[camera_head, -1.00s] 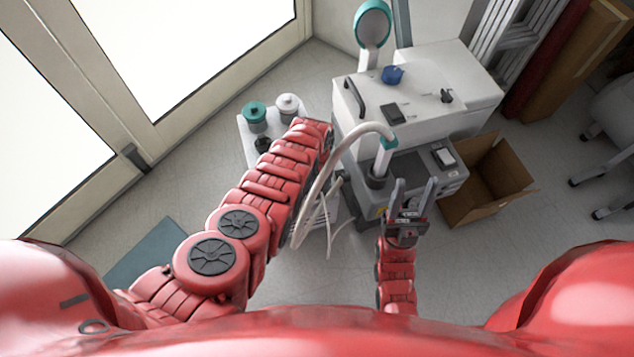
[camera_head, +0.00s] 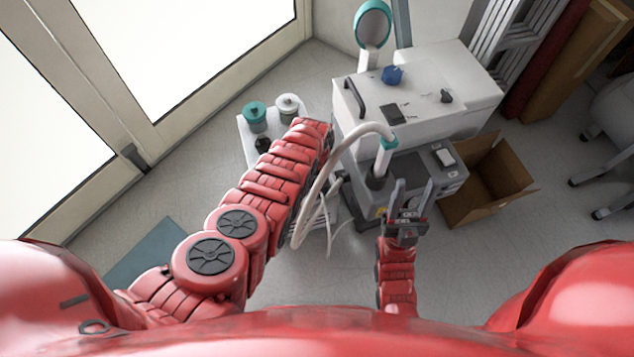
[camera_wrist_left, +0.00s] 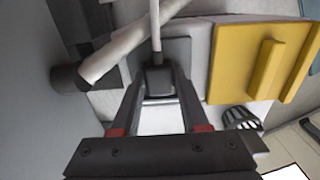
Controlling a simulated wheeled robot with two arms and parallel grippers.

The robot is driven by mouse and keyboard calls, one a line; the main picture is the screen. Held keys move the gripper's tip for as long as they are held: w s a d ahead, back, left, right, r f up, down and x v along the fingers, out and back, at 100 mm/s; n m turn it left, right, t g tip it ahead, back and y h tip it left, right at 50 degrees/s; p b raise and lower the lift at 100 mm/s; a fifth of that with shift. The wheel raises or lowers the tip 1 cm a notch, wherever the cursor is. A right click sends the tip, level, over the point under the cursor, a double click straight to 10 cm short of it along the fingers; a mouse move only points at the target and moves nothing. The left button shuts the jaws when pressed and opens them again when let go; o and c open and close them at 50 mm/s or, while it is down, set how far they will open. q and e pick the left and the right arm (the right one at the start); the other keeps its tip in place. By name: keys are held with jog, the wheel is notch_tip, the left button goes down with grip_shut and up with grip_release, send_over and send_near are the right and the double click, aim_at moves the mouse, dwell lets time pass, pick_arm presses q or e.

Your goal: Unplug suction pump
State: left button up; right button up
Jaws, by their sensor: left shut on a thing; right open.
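The suction pump (camera_head: 366,205) is a grey unit below the white cabinet, with a thick pale hose (camera_head: 322,180) rising from a teal collar and dark socket on its top. My left gripper (camera_wrist_left: 158,88) is shut on a dark grey plug (camera_wrist_left: 159,80) with a white cable, seen in the left wrist view. The plug is in front of a pale grey plate, and I cannot tell whether it is still seated. In the head view my left gripper is hidden behind my arm and the hose. My right gripper (camera_head: 412,188) is open and empty in front of the pump.
A white cabinet (camera_head: 455,80) stands behind the pump, and an open cardboard box (camera_head: 490,185) is to its right. A white stand with jars (camera_head: 256,115) is at the left. A yellow panel (camera_wrist_left: 245,60) is close right of my left gripper.

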aim_at(317, 180)
pick_arm(q)
grip_shut()
jog(key=shift+r, duration=0.15)
jog(key=shift+r+p, duration=2.9)
jog(key=shift+p, duration=0.15)
jog(key=shift+w+f, duration=0.1)
jog(key=shift+f, duration=0.05)
